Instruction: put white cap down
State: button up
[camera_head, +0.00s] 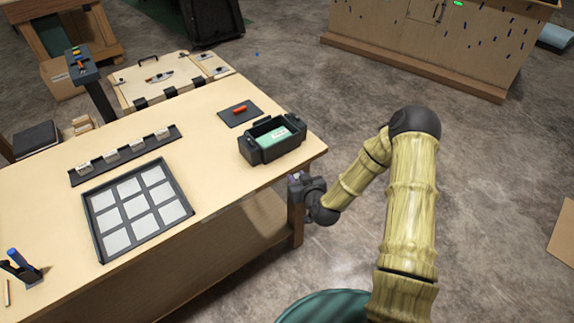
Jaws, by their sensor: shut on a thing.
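My gripper (297,183) is at the right end of the wooden table (215,105), beside its front right corner and around the height of its top edge. No other white cap can be told apart on the table.
A framed tray of pale squares (137,208) and a rack of several pale blocks (124,155) are left. Bare tabletop lies between.

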jog(key=s+d+f+m+h, duration=0.3)
jog(key=s+d+f, duration=0.5)
jog(key=s+f, duration=0.3)
jog(key=shift+s+d+f+t+h, duration=0.35)
jog(key=shift+f+h, duration=0.25)
jog(key=shift+f, duration=0.35)
